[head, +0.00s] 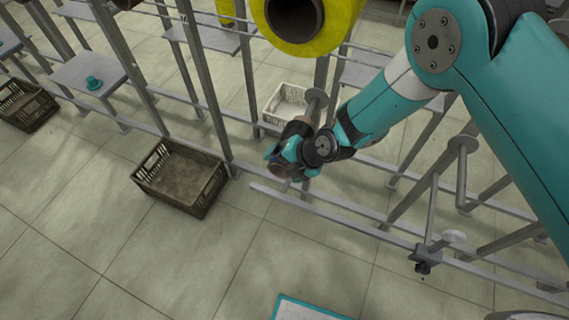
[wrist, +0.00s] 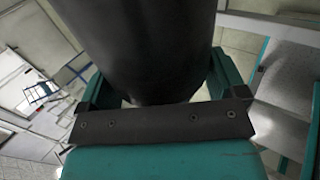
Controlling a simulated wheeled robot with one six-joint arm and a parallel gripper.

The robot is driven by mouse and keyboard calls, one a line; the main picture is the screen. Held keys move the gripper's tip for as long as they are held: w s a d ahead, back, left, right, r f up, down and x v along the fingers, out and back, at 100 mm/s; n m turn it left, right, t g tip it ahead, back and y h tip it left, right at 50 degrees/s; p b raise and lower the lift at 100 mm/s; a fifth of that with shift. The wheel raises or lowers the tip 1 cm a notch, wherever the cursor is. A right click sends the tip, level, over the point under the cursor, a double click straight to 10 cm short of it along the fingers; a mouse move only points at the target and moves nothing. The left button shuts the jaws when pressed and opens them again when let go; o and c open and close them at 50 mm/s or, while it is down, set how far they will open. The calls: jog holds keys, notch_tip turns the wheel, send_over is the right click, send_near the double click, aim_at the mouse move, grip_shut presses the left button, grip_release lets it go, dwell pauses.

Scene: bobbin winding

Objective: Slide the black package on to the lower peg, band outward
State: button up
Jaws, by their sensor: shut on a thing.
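My gripper (head: 284,152) is shut on the black package (wrist: 145,45), a dark cylinder that fills the top middle of the wrist view between the two teal fingers. In the head view the package (head: 297,130) is small and partly covered by my gripper and wrist. I cannot make out its band or which way it faces. A grey peg with a round disc end (head: 315,96) shows just above the package. Another disc-ended peg (head: 454,237) sits low on the frame at the right. I cannot tell whether a peg is hidden behind my gripper, or whether the package touches one.
A yellow package (head: 338,28) with a dark core hangs above on the grey frame. A brown crate (head: 180,202) and a white crate (head: 270,108) stand on the floor. Another disc-ended peg (head: 463,144) is at right. A rail (head: 345,222) runs below my gripper. Front floor is mostly clear.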

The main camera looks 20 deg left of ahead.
aim_at(306, 136)
jog(key=shift+w+d+f+b, duration=0.1)
jog(key=shift+w+b, duration=0.8)
jog(key=shift+w, duration=0.45)
jog(key=shift+w+d+b, duration=0.1)
jog(key=shift+w+b, duration=0.75)
jog(key=shift+w, duration=0.75)
jog(key=shift+w+d+b, duration=0.1)
jog(key=shift+w+b, duration=0.95)
jog(key=shift+w+d+b, duration=0.1)
jog(key=shift+w+b, duration=0.35)
jog(key=shift+w, duration=0.25)
jog(key=shift+f+b, duration=0.4)
jog(key=shift+b, duration=0.25)
